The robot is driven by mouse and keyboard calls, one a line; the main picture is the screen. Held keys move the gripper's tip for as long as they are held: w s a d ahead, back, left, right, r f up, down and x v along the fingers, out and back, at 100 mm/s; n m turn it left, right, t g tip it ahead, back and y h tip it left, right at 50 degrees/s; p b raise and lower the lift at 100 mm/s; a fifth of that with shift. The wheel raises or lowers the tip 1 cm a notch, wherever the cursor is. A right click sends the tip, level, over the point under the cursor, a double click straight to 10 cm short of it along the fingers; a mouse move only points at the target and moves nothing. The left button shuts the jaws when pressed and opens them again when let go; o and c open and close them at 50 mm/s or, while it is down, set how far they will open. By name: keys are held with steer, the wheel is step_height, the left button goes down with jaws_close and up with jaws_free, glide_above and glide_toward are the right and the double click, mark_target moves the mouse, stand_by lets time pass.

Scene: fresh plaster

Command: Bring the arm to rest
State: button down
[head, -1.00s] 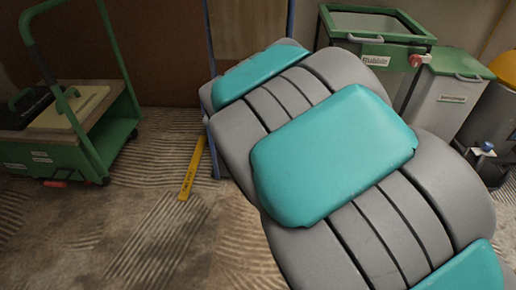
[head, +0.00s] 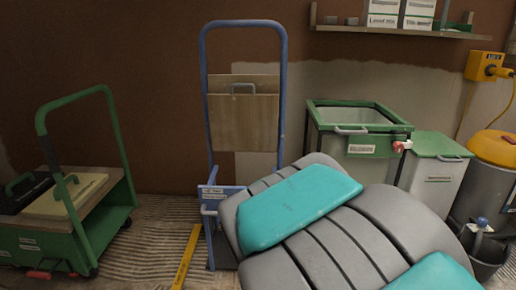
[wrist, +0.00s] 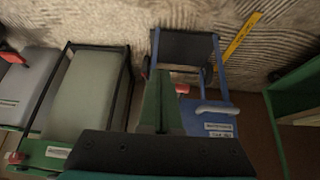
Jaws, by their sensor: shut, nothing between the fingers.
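My arm (head: 300,207), grey with teal pads, fills the lower right of the head view and partly hides the blue hand truck behind it. My gripper does not show in the head view. In the wrist view, my gripper (wrist: 161,80) points away from the camera with its green fingers together and nothing between them. Beyond it, the blue hand truck (wrist: 222,110) shows to the right of the fingers. I cannot tell how far the fingertips are from it.
A blue hand truck (head: 204,100) holding a wooden board stands at the wall. A green cart (head: 120,215) is at left. A green-rimmed bin (head: 355,143) and a grey bin (head: 436,185) stand at right. A yellow strip (head: 186,258) lies on the ridged floor.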

steer(key=s+d+r+g, duration=0.1)
steer(key=s+d+g, duration=0.25)
steer(key=s, duration=0.65)
steer(key=s+d+g, duration=0.2)
steer(key=s+d, duration=0.3)
steer(key=s, duration=0.5)
steer(key=s+d+r+g, duration=0.1)
steer(key=s+d+g, duration=0.25)
steer(key=s, duration=0.75)
steer(key=s+p+v, duration=0.2)
steer(key=p+v, duration=1)
steer(key=shift+s+d+r+n+t+y, duration=0.3)
steer(key=shift+s+d+r+t, duration=0.1)
steer(key=shift+s+d, duration=0.15)
steer(key=c, duration=1.5)
jaws_free()
